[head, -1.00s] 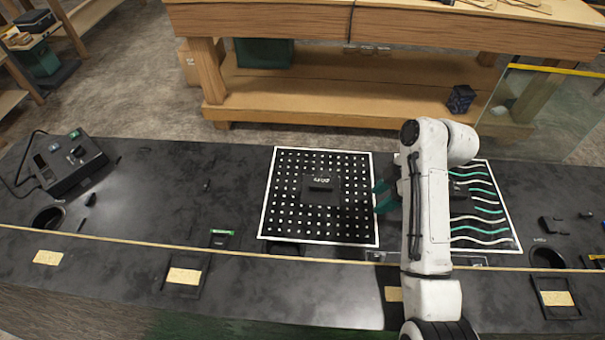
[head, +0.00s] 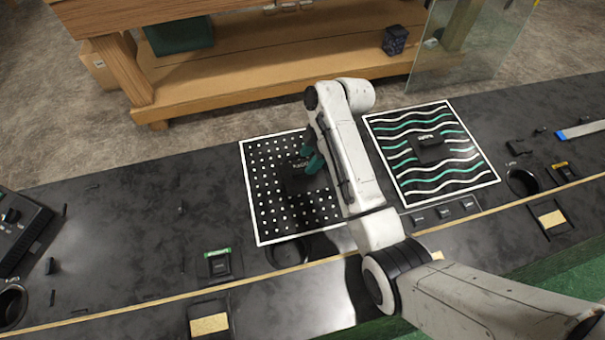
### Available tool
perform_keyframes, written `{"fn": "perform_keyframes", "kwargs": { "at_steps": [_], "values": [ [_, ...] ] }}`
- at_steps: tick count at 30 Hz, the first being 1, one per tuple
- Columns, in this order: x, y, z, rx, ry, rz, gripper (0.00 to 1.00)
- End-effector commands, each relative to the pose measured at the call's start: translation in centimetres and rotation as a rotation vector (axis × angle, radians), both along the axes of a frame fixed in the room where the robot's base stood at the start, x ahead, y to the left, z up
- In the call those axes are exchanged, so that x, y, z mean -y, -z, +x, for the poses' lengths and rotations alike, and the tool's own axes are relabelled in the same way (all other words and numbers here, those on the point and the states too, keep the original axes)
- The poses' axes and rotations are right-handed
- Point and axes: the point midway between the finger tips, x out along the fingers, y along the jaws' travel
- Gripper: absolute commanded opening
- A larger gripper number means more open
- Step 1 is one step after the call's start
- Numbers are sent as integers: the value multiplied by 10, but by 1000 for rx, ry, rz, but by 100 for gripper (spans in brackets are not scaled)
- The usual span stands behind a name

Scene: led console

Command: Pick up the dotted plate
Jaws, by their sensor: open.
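The dotted plate (head: 272,205) is a black square with white dots and a white border. It lies flat on the dark console, left of my arm in the head view. A black block-like handle (head: 296,184) is at its middle. My gripper (head: 313,161), with green fingers, is over the plate close to the handle. It is open. My white arm hides the plate's right side, and whether the fingers touch the handle cannot be told.
A wavy-striped plate (head: 464,172) with its own handle lies to the right. The dark console (head: 140,225) is mostly clear on the left. A glass panel (head: 470,45) and a wooden workbench (head: 260,75) stand behind. Round holes (head: 522,182) are cut in the console.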

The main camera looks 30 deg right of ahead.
Motion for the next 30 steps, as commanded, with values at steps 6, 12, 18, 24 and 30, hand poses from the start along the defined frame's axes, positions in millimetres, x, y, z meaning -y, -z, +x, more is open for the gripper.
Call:
{"fn": "perform_keyframes", "kwargs": {
  "at_steps": [6,12,18,24,30],
  "values": [
    [-5,27,0,-5,-2,1,47],
    [-12,47,2,-2,-1,-1,47],
    [-13,49,3,0,0,-1,47],
    [-13,49,3,0,0,-1,34],
    [-13,49,3,0,0,-1,15]
  ]
}}
